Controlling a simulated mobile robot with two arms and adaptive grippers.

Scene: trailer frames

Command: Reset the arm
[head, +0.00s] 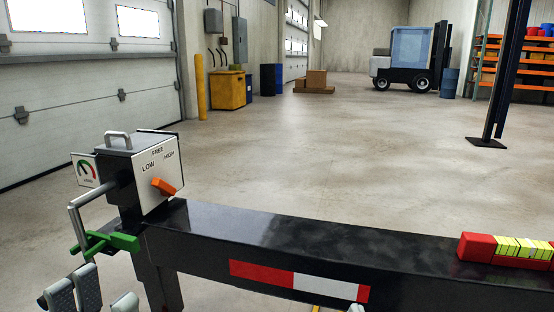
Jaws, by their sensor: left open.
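My left gripper (94,292) is at the bottom left corner, partly cut off by the frame. Its grey fingers are apart and nothing shows between them. Just above it is a silver crank handle (76,220) with a green piece (118,241) beside it. The handle joins a gearbox (157,178) marked LOW, FREE and HIGH, with an orange lever (163,187). I cannot tell whether the fingers touch the handle or the green piece.
A black trailer beam (215,229) with a red and white strip (298,281) crosses the foreground. A red and yellow level-like piece (507,250) lies on its right end. Behind is open concrete floor, with a dark post (500,90) at right and a vehicle (408,60) far back.

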